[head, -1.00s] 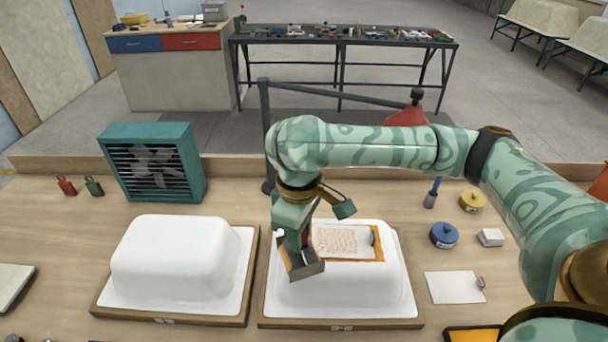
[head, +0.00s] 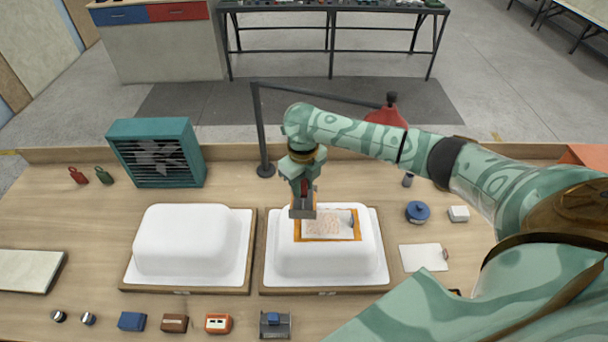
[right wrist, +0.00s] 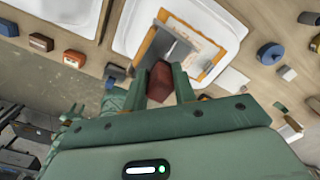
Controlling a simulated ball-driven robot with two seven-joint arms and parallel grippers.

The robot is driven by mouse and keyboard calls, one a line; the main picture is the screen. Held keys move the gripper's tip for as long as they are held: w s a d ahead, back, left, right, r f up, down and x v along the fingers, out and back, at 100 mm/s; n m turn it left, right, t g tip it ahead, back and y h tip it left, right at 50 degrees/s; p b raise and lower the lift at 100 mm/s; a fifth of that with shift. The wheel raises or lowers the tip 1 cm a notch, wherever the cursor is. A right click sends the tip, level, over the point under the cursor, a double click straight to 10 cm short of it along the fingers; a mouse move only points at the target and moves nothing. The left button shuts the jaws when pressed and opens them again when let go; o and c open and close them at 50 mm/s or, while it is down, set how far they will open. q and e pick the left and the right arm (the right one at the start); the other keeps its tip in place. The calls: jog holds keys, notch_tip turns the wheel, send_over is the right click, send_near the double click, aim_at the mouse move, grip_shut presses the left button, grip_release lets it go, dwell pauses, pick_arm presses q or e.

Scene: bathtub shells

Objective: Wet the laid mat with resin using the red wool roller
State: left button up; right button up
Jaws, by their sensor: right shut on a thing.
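The pale, speckled mat (head: 335,226) lies in an orange border on top of the right white shell (head: 283,260). My right gripper (head: 303,190) is over the mat's far left corner, pointing down. The mat (right wrist: 200,45) also shows in the right wrist view, just beyond the tool. I cannot tell whether the tool touches the mat. My left gripper is out of view.
A second white shell (head: 182,240) stands at left, with a teal fan (head: 157,152) behind it. A blue round tin (head: 418,212), a white block (head: 458,214) and a white sheet (head: 424,257) lie at right. Several small blocks line the front edge, including an orange one (head: 218,323).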

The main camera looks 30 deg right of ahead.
aim_at(305, 201)
jog(key=shift+d+f+n, duration=0.1)
jog(key=shift+n, duration=0.2)
jog(key=shift+f, duration=0.25)
notch_tip(305, 201, down, 5)
jog(key=b, duration=0.6)
jog(key=shift+r, duration=0.3)
jog(key=shift+f+b, duration=0.85)
jog(key=shift+f, duration=1)
jog(key=shift+p, duration=0.3)
dwell(0.5)
jog(key=shift+s+d, duration=0.1)
